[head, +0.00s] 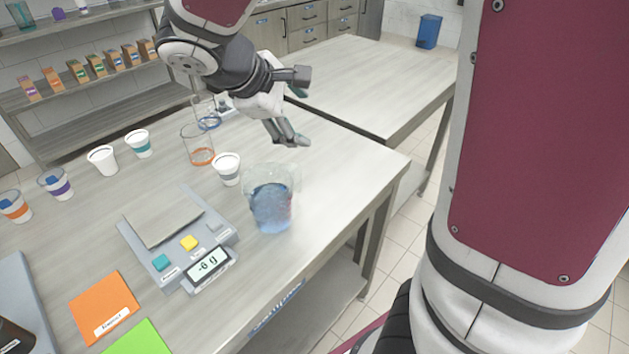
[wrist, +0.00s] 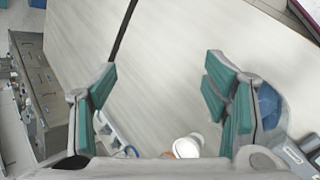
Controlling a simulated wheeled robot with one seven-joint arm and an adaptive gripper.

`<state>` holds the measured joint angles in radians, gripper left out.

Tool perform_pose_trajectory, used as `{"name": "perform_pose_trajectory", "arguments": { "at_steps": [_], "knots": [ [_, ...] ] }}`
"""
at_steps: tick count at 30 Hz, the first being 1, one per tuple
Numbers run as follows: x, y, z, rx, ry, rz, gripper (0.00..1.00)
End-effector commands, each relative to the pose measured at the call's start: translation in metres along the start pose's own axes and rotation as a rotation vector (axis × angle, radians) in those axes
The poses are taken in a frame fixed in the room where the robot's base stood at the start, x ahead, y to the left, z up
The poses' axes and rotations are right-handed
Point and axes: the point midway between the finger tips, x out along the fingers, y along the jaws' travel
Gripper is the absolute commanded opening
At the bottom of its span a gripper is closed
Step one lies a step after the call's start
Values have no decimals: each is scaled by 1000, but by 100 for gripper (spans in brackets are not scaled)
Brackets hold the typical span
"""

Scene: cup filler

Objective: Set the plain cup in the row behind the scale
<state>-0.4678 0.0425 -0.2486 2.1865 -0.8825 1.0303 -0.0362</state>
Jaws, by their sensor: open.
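A plain white cup (head: 103,158) with no visible band stands upright on the table behind the scale (head: 165,222). It stands in a row between a purple-banded cup (head: 56,184) and a teal-banded cup (head: 138,143). An orange-banded cup (head: 14,206) is at the row's left end. Another white cup (head: 227,168), with a grey band, stands apart to the right of the scale. My gripper (head: 291,136) is open and empty above the table's right part, clear of every cup. In the wrist view my gripper (wrist: 159,98) has bare tabletop between its fingers.
A clear container with blue contents (head: 270,202) stands near the front edge, right of the scale. A clear beaker with an orange base (head: 198,146) stands behind the grey-banded cup. Orange (head: 104,306) and green (head: 138,338) cards lie in front. A second table (head: 360,80) is beyond.

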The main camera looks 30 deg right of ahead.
Motion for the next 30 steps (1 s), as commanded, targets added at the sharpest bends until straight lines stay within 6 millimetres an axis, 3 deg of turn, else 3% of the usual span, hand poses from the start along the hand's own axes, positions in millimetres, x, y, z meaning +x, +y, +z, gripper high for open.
{"name": "perform_pose_trajectory", "arguments": {
  "at_steps": [1, 6, 12, 18, 21, 30],
  "knots": [
    [-5, -9, 22, 79, 16, -60, 69],
    [-27, -53, 78, 319, 71, -264, 69],
    [-60, -112, 120, 576, 152, -471, 69],
    [-88, -157, 135, 762, 227, -612, 69],
    [-95, -170, 137, 811, 250, -650, 69],
    [-100, -177, 137, 837, 262, -673, 69]
  ]
}}
